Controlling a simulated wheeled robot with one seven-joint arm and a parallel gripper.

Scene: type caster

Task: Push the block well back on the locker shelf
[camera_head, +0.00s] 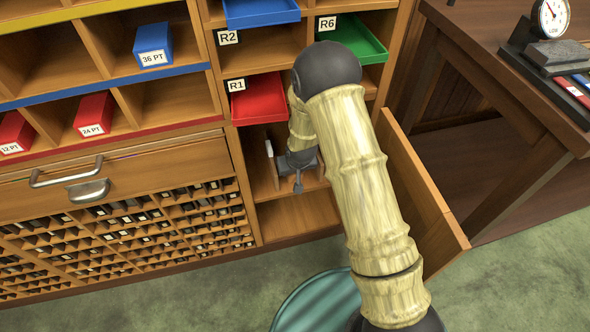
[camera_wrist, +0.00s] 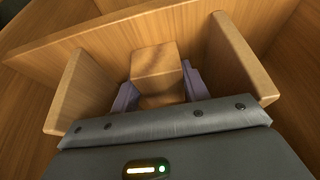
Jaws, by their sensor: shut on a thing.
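The wooden block (camera_wrist: 155,62) shows in the wrist view, between the purple-grey fingers of my gripper (camera_wrist: 160,80). The fingers are shut on its sides. Its lower part is in shadow and partly hidden by the hand. The locker shelf (camera_head: 262,183) is the wooden compartment below the red R1 tray. In the head view my gripper (camera_head: 298,163) is inside this compartment, and the block cannot be made out there. A wooden board of the locker (camera_wrist: 120,33) lies beyond the block in the wrist view.
Two wooden upright pieces flank the hand in the wrist view, left (camera_wrist: 78,92) and right (camera_wrist: 243,60). The locker door (camera_head: 425,190) stands open at right. The red tray (camera_head: 259,98) is just above. A lower compartment (camera_head: 295,216) looks empty. A desk (camera_head: 510,110) stands at right.

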